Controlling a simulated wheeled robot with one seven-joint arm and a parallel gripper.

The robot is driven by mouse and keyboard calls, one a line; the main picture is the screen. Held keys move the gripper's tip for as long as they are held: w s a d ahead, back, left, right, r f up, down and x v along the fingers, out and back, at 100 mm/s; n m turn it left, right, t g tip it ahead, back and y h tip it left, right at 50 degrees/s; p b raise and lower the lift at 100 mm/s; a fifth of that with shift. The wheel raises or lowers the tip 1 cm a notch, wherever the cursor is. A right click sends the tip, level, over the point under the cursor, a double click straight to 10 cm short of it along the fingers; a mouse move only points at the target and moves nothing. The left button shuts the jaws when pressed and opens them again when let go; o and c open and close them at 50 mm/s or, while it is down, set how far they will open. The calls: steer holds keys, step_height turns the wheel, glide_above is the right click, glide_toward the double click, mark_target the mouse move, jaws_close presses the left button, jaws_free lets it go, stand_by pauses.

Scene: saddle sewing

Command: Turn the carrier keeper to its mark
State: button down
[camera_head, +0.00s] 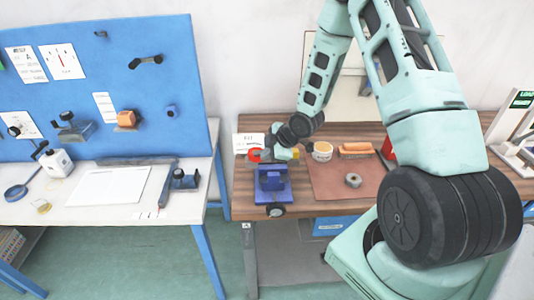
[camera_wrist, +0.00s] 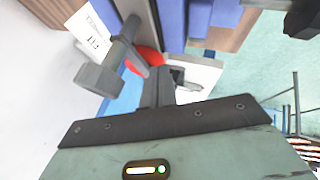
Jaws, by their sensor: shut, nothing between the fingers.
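A grey T-shaped lever (camera_wrist: 120,55) stands by a red disc (camera_wrist: 150,57) in the wrist view; I take it to be the carrier keeper, but no label shows this. The red disc also shows in the head view (camera_head: 256,155), just above the blue vise-like fixture (camera_head: 272,182). The fixture's blue body shows at the top of the wrist view (camera_wrist: 200,18). My gripper (camera_wrist: 157,82) is shut and empty, its fingers close to the red disc and right of the lever. Contact cannot be told. No mark can be made out.
A white label card (camera_head: 246,142) stands behind the fixture. A round tub (camera_head: 321,151), an orange block (camera_head: 356,148) and a metal ring (camera_head: 353,180) are on the brown mat (camera_head: 325,186) to the right. A white bench (camera_head: 205,165) stands left across a gap.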

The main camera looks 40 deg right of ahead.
steer(key=shift+w+a+f+b, duration=0.1)
steer(key=shift+w+f+b, duration=0.1)
steer(key=shift+b, duration=0.3)
steer(key=shift+w+a+f+m+h+b, duration=0.15)
steer(key=shift+m+h+b, duration=0.35)
steer(key=shift+b, duration=0.6)
steer(key=shift+w+r+m+h+b, duration=0.1)
steer(key=shift+r+m+h+b, duration=0.25)
steer(key=shift+m+b, duration=0.3)
